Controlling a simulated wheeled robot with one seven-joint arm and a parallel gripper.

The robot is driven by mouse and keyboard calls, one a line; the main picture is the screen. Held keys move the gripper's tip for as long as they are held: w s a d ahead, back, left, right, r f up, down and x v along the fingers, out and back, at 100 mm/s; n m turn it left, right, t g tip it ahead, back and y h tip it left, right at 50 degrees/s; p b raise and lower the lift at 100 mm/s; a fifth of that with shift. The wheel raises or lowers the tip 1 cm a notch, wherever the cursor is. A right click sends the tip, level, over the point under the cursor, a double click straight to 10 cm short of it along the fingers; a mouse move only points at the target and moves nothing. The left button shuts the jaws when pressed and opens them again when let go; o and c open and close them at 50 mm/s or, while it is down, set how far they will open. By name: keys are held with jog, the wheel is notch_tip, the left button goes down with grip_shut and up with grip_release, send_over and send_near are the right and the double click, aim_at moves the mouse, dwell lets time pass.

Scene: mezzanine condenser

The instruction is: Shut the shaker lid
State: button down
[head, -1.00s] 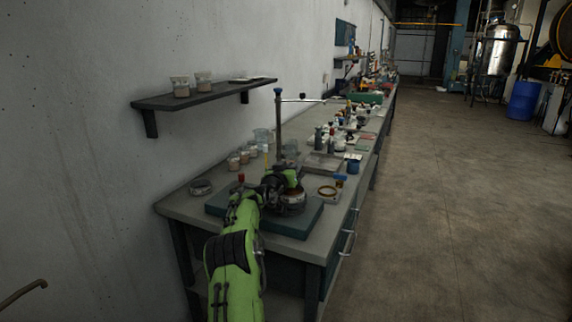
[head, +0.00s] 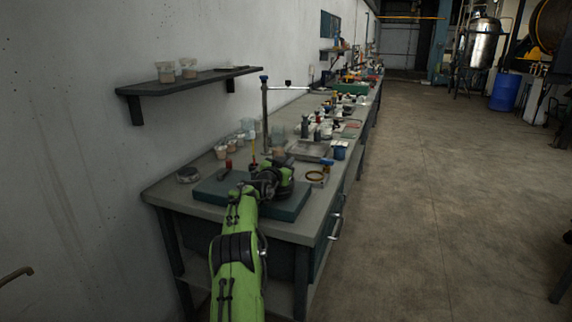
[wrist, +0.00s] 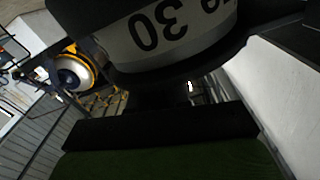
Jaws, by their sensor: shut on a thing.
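The shaker is on a flat teal base (head: 213,193) at the near end of the bench. My gripper (head: 276,180) is over the right part of this base, shut on a dark round part that I take for the shaker lid (head: 287,184). The arm and gripper cover much of it, so how far the lid is open cannot be told in the head view. In the wrist view a dark round body with a white band (wrist: 168,33) marked "30" fills the top, very close to the camera. The fingertips are not clear there.
A metal stand (head: 265,115) rises just behind the base. Small cups (head: 222,152) stand to its left, and a round dish (head: 188,175) lies near the wall side. A wall shelf (head: 190,80) hangs above. The floor on the right is open.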

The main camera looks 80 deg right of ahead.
jog(key=shift+w+f, duration=0.1)
jog(key=shift+w, duration=0.1)
jog(key=c, duration=1.2)
grip_release()
jog(key=shift+w, duration=0.1)
jog(key=shift+o, duration=0.2)
jog(key=w+a+b, duration=0.2)
jog(key=a, duration=1.3)
jog(key=shift+a, duration=0.3)
jog(key=shift+w, duration=0.2)
